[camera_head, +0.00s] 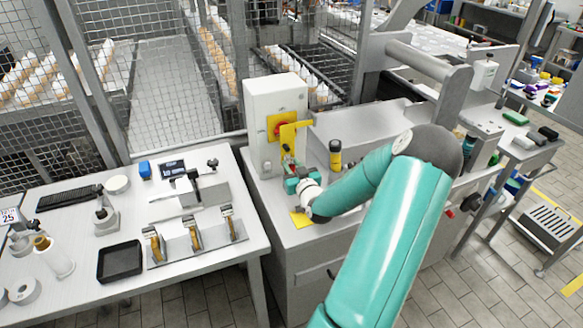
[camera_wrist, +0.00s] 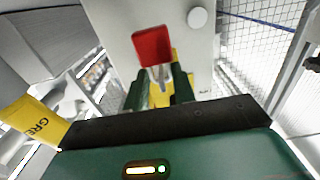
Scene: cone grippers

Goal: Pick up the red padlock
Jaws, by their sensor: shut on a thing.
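The red padlock (camera_wrist: 152,47) is at the tips of my gripper (camera_wrist: 159,76) in the wrist view. Its body points away from my gripper, and its metal shackle lies between the two dark green fingers, which are shut on it. In the head view my gripper (camera_head: 290,171) is in front of the grey-white cabinet (camera_head: 262,105), just below the yellow plate with a red switch (camera_head: 280,129). The padlock is very small there, so I cannot tell whether it touches the cabinet.
A yellow-and-black container (camera_head: 335,156) stands close right of my gripper; a yellow label shows in the wrist view (camera_wrist: 28,120). A yellow card (camera_head: 300,219) lies on the cabinet top below. The left table (camera_head: 210,262) holds a black tray (camera_head: 120,261) and clamps.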

